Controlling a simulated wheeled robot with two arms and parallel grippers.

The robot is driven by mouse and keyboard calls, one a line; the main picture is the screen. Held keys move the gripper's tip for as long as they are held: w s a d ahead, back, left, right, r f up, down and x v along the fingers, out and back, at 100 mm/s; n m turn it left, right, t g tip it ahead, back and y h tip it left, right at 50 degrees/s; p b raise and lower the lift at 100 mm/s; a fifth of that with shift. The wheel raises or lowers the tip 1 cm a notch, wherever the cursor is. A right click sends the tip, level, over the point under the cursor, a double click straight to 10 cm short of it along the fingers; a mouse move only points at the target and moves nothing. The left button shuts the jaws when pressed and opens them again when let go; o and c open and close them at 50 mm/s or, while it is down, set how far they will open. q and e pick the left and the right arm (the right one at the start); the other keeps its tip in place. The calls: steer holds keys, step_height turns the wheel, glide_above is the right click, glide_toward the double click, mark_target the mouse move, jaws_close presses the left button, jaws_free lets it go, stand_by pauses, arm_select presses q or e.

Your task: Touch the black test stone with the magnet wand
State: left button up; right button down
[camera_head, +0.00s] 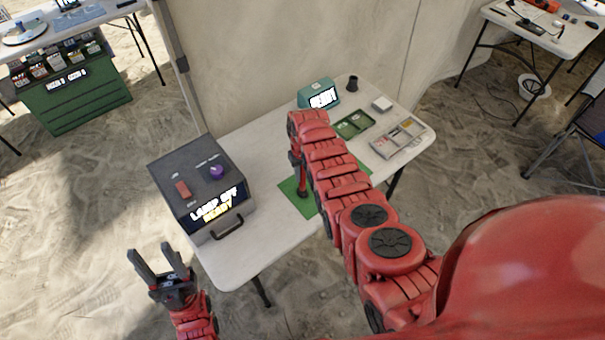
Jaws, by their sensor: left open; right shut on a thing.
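My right gripper (298,160) hangs over the green mat (289,188) on the white table, its fingers mostly hidden by its own red arm. It is shut on a slim red wand (303,178), which points down with a dark lower end at or just above the mat. I cannot tell whether the wand's end touches anything. I cannot make out the black test stone for certain; my arm covers part of the mat. My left gripper (153,252) is open and empty, off the table's near left corner.
A grey lamp box (199,183) with a purple knob stands on the table's left. Behind are a teal display box (319,93), dark cup (353,82) and green tray (354,124). A sectioned tray (398,139) lies right. The table's near strip (268,238) is clear.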

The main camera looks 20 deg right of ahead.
mark_target(303, 169)
steer(key=shift+f+b, duration=0.6)
stand_by(1.3)
stand_by(1.0)
steer(key=shift+r+p, duration=1.95)
steer(key=shift+r, duration=0.35)
step_height(303, 169, up, 2)
steer(key=shift+r+p, duration=0.25)
steer(key=shift+p, duration=0.55)
